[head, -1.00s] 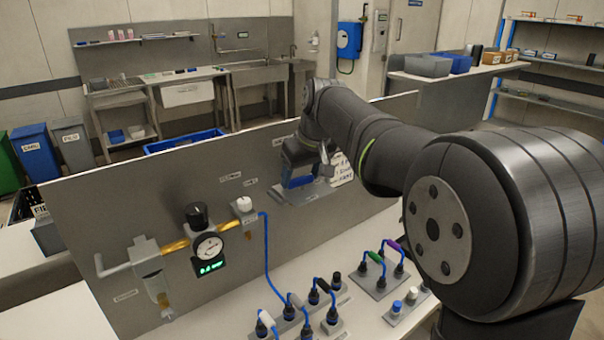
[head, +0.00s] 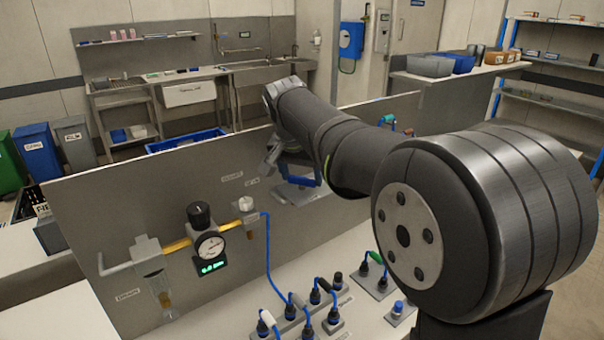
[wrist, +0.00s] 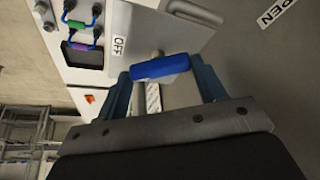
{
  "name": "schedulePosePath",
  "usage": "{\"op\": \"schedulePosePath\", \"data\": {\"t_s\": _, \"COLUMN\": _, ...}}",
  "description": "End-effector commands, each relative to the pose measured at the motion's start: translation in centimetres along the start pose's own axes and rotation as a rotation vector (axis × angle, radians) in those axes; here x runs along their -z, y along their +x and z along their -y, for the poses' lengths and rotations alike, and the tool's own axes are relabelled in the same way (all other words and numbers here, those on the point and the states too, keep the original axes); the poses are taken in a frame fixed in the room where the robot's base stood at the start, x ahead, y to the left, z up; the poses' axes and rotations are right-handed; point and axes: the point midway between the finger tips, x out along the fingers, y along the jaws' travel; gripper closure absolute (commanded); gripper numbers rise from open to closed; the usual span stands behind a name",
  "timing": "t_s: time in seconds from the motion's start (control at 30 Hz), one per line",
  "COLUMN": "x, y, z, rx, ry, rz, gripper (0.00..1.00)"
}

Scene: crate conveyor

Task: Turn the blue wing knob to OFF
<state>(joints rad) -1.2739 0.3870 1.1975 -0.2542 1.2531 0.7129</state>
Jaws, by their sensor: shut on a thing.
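The blue wing knob (wrist: 160,67) shows in the wrist view as a blue bar lying roughly crosswise on a grey plate. My gripper (wrist: 162,70) is shut on it, with one blue-grey finger at each end of the bar. The white OFF label (wrist: 119,46) is up and left of the knob. An OPEN label (wrist: 275,12), partly cut off, is at the upper right.
A pressure gauge (head: 210,246) with a black knob above it and brass pipe sits on the panel's left. Several plugs with blue cables (head: 308,312) stand on the bench in front. My arm covers the panel's right part.

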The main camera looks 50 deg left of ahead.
Motion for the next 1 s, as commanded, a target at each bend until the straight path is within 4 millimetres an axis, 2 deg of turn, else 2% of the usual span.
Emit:
{"op": "schedulePosePath", "data": {"t_s": 0.5, "x": 0.09, "y": -0.02, "z": 0.26, "rx": -0.146, "ry": 0.356, "rz": -0.001, "gripper": 0.59}}
{"op": "schedulePosePath", "data": {"t_s": 1.0, "x": 0.10, "y": -0.01, "z": 0.29, "rx": -0.185, "ry": 0.451, "rz": 0.000, "gripper": 0.59}}
